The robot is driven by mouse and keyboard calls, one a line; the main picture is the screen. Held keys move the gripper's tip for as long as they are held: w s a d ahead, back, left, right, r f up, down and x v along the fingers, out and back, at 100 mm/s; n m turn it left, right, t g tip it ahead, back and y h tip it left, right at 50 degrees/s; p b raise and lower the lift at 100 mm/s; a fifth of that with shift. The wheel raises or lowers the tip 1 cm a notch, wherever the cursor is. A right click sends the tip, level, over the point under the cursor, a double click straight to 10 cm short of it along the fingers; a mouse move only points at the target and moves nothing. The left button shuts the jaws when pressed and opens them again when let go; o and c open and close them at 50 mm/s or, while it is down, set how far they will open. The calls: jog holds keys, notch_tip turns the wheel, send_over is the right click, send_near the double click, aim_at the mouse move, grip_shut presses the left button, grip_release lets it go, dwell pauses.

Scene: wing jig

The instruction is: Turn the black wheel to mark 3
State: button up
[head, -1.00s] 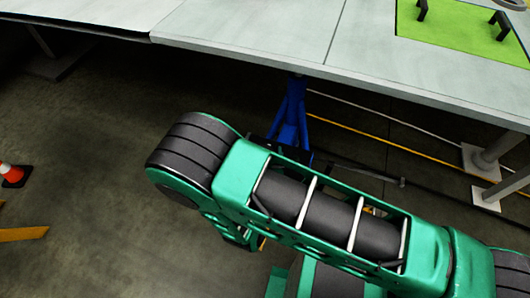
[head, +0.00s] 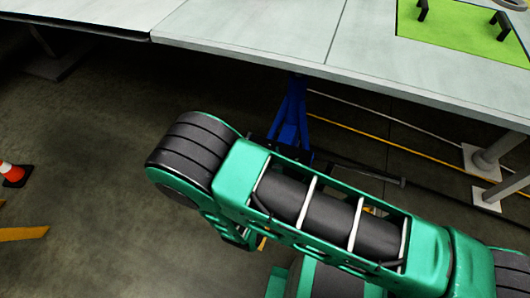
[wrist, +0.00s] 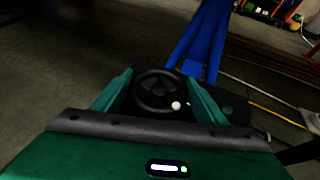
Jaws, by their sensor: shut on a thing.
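The black wheel (wrist: 150,98) shows in the wrist view, round and spoked, with a small white knob (wrist: 176,105) at its lower right. My gripper (wrist: 158,80) has one green finger at the wheel's left and one at its right, and it is shut on the wheel. The wheel sits in front of a blue stand (wrist: 203,42). No numbered marks can be read, so I cannot tell where the wheel points. In the head view my arm hides the wheel and my gripper; the blue stand (head: 290,118) shows behind the arm.
A large grey panel (head: 250,40) spans the top of the head view, with a green plate (head: 460,38) bearing black handles at right. A white-footed post (head: 485,160) stands below it. An orange cone (head: 12,173) stands at far left.

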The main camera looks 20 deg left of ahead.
jog(key=shift+m, duration=0.3)
jog(key=m+h, duration=0.4)
jog(key=h, duration=0.1)
jog(key=shift+a+m+h, duration=0.1)
jog(key=shift+m+h, duration=0.2)
jog(key=shift+m+g+h, duration=0.55)
jog(key=shift+m+h, duration=0.7)
jog(key=shift+h, duration=0.1)
jog(key=shift+m+g+h, duration=0.55)
jog(key=shift+m+h, duration=0.7)
jog(key=shift+h, duration=0.1)
jog(key=o, duration=1.1)
jog(key=shift+c, duration=0.2)
jog(key=v, duration=1)
jog(key=shift+s+a+r, duration=0.1)
jog(key=shift+s+a, duration=0.05)
jog(key=shift+a, duration=0.15)
